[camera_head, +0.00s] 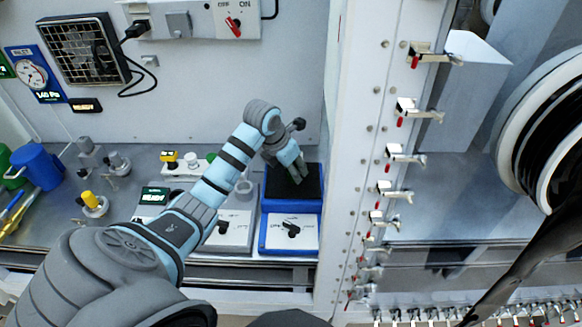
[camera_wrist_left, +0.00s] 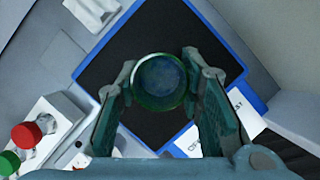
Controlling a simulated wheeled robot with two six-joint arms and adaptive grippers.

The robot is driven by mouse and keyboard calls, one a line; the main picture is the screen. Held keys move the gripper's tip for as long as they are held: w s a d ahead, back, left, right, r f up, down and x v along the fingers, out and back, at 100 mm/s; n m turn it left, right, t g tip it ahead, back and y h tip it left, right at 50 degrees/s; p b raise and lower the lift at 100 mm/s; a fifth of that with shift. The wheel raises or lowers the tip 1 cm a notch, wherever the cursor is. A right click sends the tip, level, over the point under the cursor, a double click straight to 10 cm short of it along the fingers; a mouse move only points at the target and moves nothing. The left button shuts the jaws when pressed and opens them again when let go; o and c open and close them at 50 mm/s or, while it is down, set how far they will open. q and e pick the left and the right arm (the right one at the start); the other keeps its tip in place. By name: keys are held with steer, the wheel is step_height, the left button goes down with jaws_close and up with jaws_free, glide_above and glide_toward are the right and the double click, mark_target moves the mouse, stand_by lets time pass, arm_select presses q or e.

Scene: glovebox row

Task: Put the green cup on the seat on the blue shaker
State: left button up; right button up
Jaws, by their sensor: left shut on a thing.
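The green cup (camera_wrist_left: 162,82) shows in the left wrist view as a round, see-through green rim with a dark inside. My left gripper (camera_wrist_left: 160,70) is shut on it, one finger on each side. In the head view the gripper (camera_head: 292,172) is over the black top of the blue shaker (camera_head: 291,206), and the cup is hidden behind it. In the left wrist view the shaker's black top and blue edge (camera_wrist_left: 227,36) lie under the cup. I cannot tell whether the cup touches the top. My right gripper is not in view.
A blue mug (camera_head: 38,166) stands at the far left. A white device (camera_head: 237,228) stands just left of the shaker. A box with red and green buttons (camera_wrist_left: 57,122) is at the left of the wrist view. The white latch-lined frame (camera_head: 352,150) rises close to the shaker's right.

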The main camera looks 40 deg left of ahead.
arm_select(q)
steer(key=shift+f, duration=0.1)
steer(key=o, duration=1.3)
steer(key=shift+w, duration=0.1)
steer(key=shift+c, duration=0.2)
steer(key=v, duration=1.2)
steer(key=shift+r, duration=0.3)
steer(key=shift+f, duration=0.1)
